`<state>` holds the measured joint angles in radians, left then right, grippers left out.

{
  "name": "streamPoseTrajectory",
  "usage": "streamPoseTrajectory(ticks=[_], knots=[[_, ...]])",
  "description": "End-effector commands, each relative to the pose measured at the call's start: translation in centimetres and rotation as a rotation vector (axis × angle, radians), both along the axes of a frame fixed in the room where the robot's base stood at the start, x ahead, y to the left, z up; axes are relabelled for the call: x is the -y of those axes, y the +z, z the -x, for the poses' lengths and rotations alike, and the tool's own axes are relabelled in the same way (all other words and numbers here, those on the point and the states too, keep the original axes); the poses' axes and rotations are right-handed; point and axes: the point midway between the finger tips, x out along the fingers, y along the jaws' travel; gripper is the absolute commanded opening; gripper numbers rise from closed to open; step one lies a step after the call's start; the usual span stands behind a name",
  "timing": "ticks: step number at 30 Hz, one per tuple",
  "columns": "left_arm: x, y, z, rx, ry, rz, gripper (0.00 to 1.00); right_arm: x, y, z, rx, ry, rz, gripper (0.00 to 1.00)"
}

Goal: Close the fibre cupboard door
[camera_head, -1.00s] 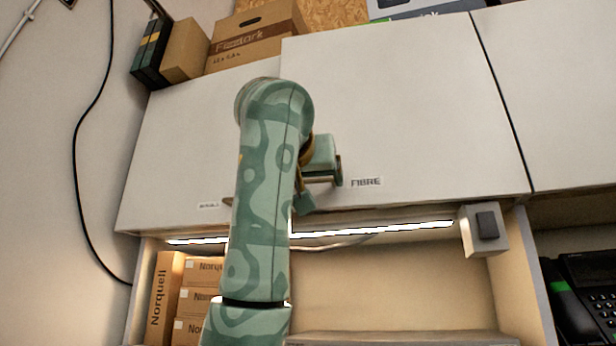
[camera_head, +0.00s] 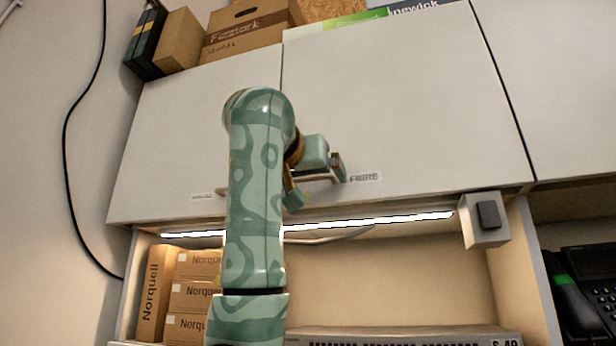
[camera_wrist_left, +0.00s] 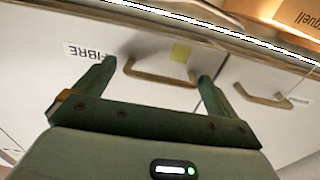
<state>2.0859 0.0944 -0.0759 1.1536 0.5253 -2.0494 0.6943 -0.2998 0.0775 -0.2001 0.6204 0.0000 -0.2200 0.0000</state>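The fibre cupboard door (camera_head: 410,110) is a white flap labelled FIBRE. It looks flush, or nearly flush, with the doors beside it; a small remaining gap would be hard to see. My left gripper (camera_head: 318,180) is at the lower left of this door, by the handle. In the left wrist view its two fingers (camera_wrist_left: 157,70) are spread apart, one towards each end of the handle, with nothing clamped. Whether they touch the door is unclear. My right gripper is out of view.
Another white door (camera_head: 180,130) with its own handle (camera_wrist_left: 262,96) is on the left. A lit strip (camera_head: 370,221) and a switch box (camera_head: 484,219) sit below the doors. Norquell boxes (camera_head: 192,297) stand in the shelf; cartons (camera_head: 250,30) stand on top.

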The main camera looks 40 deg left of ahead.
Motion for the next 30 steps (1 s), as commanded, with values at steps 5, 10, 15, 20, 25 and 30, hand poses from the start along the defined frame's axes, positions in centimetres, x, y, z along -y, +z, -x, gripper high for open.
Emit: streamPoseTrajectory(ticks=[5,10,15,20,25,30], knots=[[0.1,-0.1,0.2,0.0,0.0,-0.001,0.96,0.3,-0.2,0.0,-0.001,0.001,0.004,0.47],[0.8,-0.4,2.4,0.002,-0.001,-0.002,0.96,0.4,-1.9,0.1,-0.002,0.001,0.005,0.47],[2.1,-0.6,6.7,0.004,-0.003,-0.002,0.96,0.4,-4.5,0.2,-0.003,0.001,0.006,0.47],[3.4,-0.6,10.8,0.001,-0.003,-0.003,0.96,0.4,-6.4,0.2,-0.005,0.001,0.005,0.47],[4.2,-0.3,13.9,0.001,-0.002,-0.001,0.96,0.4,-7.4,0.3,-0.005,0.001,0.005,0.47],[4.6,-0.2,15.3,-0.001,-0.001,-0.001,0.96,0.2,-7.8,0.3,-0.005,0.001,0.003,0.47]])
